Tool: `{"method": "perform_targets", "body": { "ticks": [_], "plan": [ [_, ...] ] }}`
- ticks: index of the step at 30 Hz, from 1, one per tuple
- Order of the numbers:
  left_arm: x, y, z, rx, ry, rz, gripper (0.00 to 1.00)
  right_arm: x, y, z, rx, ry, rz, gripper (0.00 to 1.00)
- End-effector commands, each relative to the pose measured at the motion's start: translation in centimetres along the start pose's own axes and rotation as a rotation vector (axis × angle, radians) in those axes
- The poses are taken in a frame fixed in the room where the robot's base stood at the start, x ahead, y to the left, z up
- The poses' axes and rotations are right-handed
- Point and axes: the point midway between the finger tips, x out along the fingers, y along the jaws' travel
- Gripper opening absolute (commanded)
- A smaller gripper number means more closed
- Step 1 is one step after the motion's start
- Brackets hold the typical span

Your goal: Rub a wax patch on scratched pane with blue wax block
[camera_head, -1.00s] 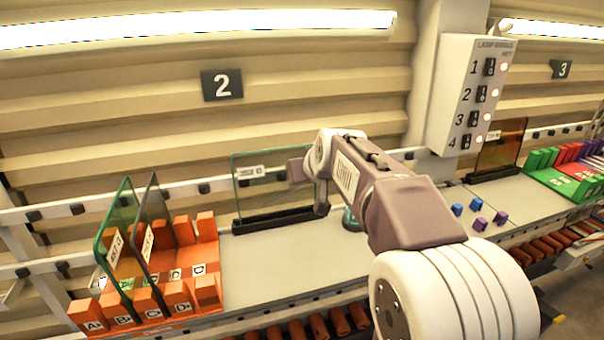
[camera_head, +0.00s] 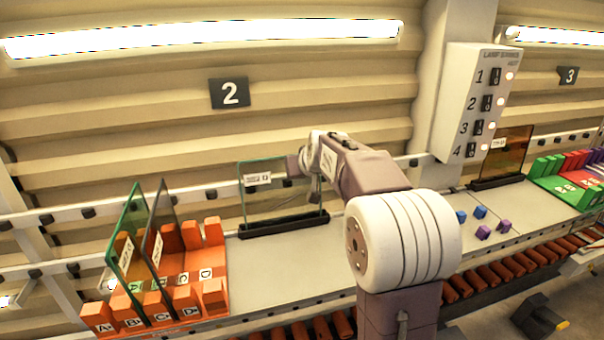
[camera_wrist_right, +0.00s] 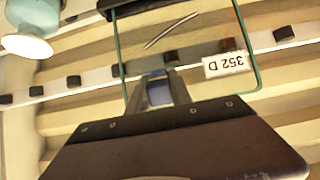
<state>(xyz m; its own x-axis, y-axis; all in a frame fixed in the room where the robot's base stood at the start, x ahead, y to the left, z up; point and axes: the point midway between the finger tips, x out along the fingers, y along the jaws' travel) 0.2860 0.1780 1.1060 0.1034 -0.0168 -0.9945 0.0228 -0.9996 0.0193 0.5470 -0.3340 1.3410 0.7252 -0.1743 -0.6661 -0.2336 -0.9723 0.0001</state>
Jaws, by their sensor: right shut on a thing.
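The scratched pane (camera_head: 272,200) stands upright in a dark base on the bench, with a white label at its upper left. In the right wrist view the pane (camera_wrist_right: 205,30) appears upside down, with label "352 D" and a pale diagonal scratch (camera_wrist_right: 170,31). My right gripper (camera_head: 296,168) is at the pane's upper right. It is shut on the blue wax block (camera_wrist_right: 158,92), which shows between the fingers in front of the pane. I cannot tell whether the block touches the glass. My left gripper is not in view.
An orange rack (camera_head: 190,265) with two upright panes stands at the left. Small blue and purple cubes (camera_head: 481,212) lie on the bench at the right, before an amber pane (camera_head: 512,152). A switch box (camera_head: 470,105) hangs above.

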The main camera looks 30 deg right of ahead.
Motion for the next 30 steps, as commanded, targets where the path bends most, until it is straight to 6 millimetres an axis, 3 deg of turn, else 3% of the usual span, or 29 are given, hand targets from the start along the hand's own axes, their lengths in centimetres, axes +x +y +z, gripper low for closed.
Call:
{"method": "perform_targets", "body": {
  "ticks": [30],
  "plan": [
    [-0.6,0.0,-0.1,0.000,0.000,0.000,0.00,1.0,0.0,-0.8,0.000,0.001,0.000,0.00]
  ]
}}
